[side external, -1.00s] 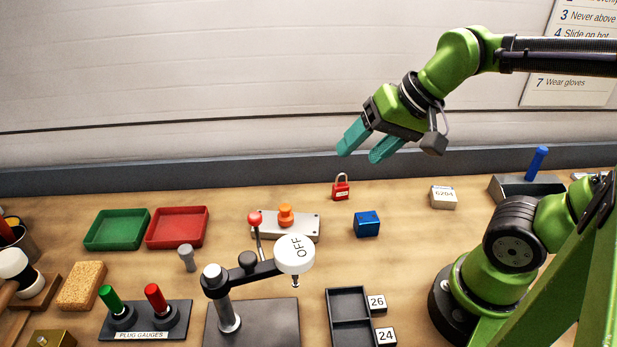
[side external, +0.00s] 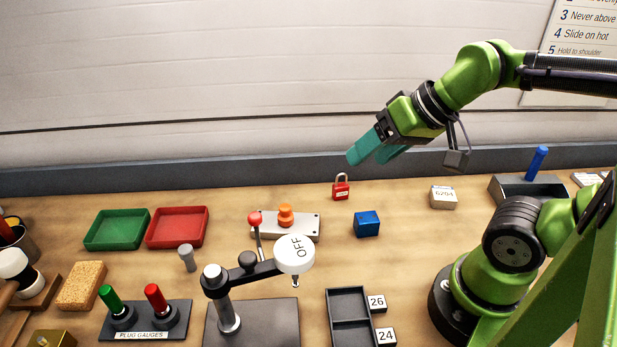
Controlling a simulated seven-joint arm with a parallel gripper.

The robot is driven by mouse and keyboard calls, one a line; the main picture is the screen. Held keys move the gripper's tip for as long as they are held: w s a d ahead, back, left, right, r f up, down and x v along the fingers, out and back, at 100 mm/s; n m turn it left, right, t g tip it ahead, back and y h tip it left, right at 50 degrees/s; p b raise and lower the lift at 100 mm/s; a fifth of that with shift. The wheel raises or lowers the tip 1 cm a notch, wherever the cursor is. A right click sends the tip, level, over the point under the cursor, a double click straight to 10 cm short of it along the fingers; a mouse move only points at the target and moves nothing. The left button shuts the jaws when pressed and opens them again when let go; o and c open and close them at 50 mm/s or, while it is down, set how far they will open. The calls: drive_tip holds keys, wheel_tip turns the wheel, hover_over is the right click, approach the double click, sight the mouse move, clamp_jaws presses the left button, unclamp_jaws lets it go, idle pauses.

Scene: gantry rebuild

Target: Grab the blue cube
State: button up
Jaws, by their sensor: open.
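The blue cube (side external: 367,224) rests on the wooden bench, right of the orange knob fixture. My gripper (side external: 369,156) has teal fingers and is open and empty. It hangs in the air above the bench, higher than the cube in the picture and pointing down to the left. Its near finger partly overlaps the other, so the gap between them is hard to see. Nothing covers the cube.
A red padlock (side external: 341,187) stands just behind the cube. A G204 block (side external: 443,197) is to the right. A black two-part tray (side external: 348,317) lies in front.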

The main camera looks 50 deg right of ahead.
drive_tip(key=shift+o, duration=0.3)
drive_tip(key=o, duration=0.3)
drive_tip(key=m+g+h, duration=0.2)
drive_tip(key=m+g, duration=0.2)
drive_tip(key=g, duration=0.3)
approach(368, 217)
wheel_tip(368, 217, down, 11)
drive_tip(key=shift+w+r, duration=0.15)
drive_tip(key=shift+r, duration=0.05)
